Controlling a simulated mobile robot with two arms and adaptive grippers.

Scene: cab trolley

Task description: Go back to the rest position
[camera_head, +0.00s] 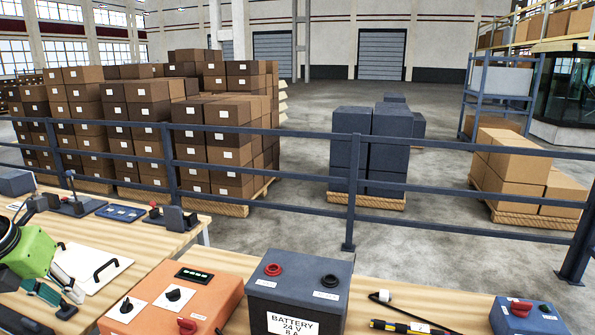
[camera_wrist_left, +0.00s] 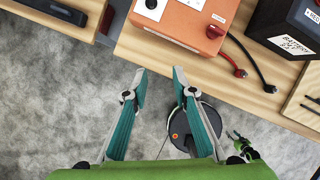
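My left gripper (camera_head: 70,300) shows at the lower left of the head view, with a green body and teal fingers. In the left wrist view its fingers (camera_wrist_left: 160,76) stand apart with nothing between them, so it is open and empty. The fingertips point toward the front edge of the wooden bench, near the orange control box (camera_wrist_left: 178,20). A small green and black part (camera_wrist_left: 242,148) at the lower right of that view may be my right gripper. It is too small to tell its state. The right gripper does not show in the head view.
The orange box (camera_head: 222,293), a dark battery (camera_head: 300,287) and a small blue box (camera_head: 528,314) stand on the bench. A white panel with a black handle (camera_head: 103,268) lies at left. A railing (camera_head: 352,190) runs behind.

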